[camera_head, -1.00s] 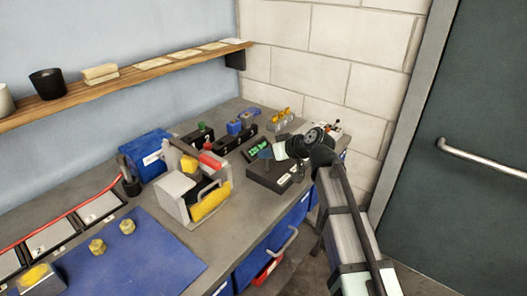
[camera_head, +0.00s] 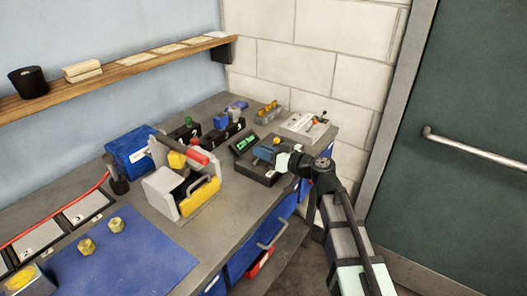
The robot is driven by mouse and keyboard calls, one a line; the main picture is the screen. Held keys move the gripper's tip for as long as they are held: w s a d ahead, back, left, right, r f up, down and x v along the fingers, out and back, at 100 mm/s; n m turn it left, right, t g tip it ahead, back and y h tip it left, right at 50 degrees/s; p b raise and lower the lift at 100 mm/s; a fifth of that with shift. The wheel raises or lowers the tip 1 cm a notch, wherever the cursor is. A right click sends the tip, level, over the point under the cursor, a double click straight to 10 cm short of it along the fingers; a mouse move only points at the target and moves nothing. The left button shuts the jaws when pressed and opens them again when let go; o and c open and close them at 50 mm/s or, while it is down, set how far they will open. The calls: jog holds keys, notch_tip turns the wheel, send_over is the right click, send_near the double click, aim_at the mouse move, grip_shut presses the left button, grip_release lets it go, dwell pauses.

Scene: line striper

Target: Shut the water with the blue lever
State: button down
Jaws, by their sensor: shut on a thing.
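My gripper (camera_head: 283,161) is at the right part of the bench, over a black box with a white label (camera_head: 256,171). Its pale fingers are shut on a small blue-grey piece (camera_head: 264,153), which sits just above or on the box; contact with the box is unclear. This piece may be the blue lever, but it is too small to be sure. A yellow knob (camera_head: 276,141) shows just behind it. Further back, a blue part (camera_head: 221,121) stands on a black numbered block (camera_head: 213,138). No water is visible.
A green display (camera_head: 245,143) is close by. The blue mat (camera_head: 140,260) has free room.

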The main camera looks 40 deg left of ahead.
dwell(0.3)
jog(key=c, duration=1)
grip_release()
jog(key=shift+d, duration=0.15)
jog(key=d, duration=0.4)
jog(key=d+r, duration=0.1)
jog(key=d, duration=0.8)
jog(key=shift+s+d+r, duration=0.2)
jog(key=shift+s+d, duration=0.05)
jog(key=shift+d, duration=0.05)
